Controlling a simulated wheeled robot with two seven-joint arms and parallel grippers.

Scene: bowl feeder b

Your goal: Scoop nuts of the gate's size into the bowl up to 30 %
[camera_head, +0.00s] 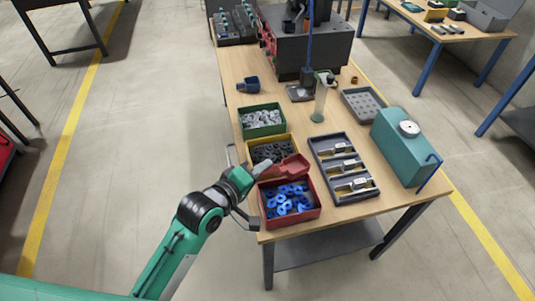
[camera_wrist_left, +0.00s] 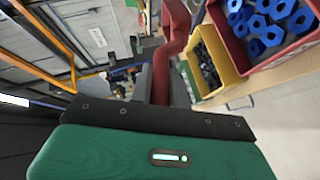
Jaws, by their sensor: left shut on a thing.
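My left gripper (camera_head: 261,167) is shut on the handle of a red scoop (camera_head: 291,166), which is over the edge between the yellow and red bins. The scoop looks empty in the head view. In the left wrist view the red handle (camera_wrist_left: 172,45) stands up between the dark fingers. The red bin (camera_head: 290,219) holds blue nuts, the yellow bin (camera_head: 272,141) dark nuts and the green bin (camera_head: 262,132) light grey nuts. I cannot clearly pick out the bowl or read the gate's size. My right gripper is not in view.
A dark tray (camera_head: 319,166) with three metal pieces lies right of the bins. A teal box (camera_head: 398,150) stands at the right edge. A clear cylinder (camera_head: 320,103), a blue cup-like piece (camera_head: 248,85) and a large dark machine (camera_head: 310,50) stand further back.

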